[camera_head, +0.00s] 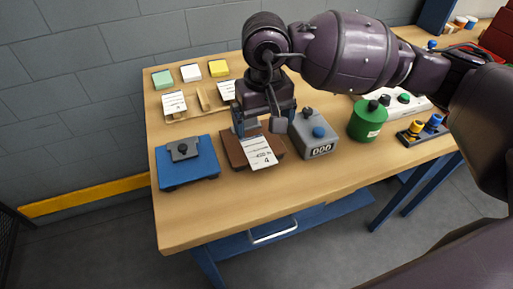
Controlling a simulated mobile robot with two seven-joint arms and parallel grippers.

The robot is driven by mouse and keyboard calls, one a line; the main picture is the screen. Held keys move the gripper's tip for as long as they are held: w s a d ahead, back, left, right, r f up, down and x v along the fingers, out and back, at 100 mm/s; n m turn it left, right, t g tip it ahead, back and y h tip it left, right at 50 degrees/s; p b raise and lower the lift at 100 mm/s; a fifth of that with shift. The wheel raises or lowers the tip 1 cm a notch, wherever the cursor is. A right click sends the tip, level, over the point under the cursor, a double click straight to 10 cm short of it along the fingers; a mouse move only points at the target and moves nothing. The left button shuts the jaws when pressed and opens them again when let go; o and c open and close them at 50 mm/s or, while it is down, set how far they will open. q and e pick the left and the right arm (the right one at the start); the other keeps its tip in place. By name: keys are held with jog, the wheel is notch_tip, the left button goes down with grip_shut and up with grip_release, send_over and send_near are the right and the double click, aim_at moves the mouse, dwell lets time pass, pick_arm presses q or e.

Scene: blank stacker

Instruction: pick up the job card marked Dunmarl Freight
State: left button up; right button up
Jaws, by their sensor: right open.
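A white card (260,153) lies on a brown block (235,151) near the middle of the table. Its print is too small to read beyond a large 4, so I cannot tell if it is the Dunmarl Freight card. Two more white cards lie farther back, one at the left (174,105) and one (227,91) partly hidden by my right arm; their names are not readable. My right gripper (259,128) is open, pointing down over the back of the brown block, just behind the card. I cannot tell whether it touches. My left gripper is not in view.
Left of the brown block is a blue device (187,168). To the right are a grey counter box (313,140), a green canister (367,121) and blue and yellow knobs on a base (423,130). Coloured note pads (190,72) stand at the back. The table's front strip (260,205) is clear.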

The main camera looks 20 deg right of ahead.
aim_at(261, 155)
notch_tip(261, 155, down, 4)
jog(key=shift+r, duration=0.1)
jog(key=shift+w+a+f, duration=0.1)
jog(key=shift+w+f, duration=0.05)
jog(key=shift+f, duration=1.3)
jog(key=shift+w+f, duration=0.15)
jog(key=shift+f, duration=1.3)
jog(key=c, duration=1)
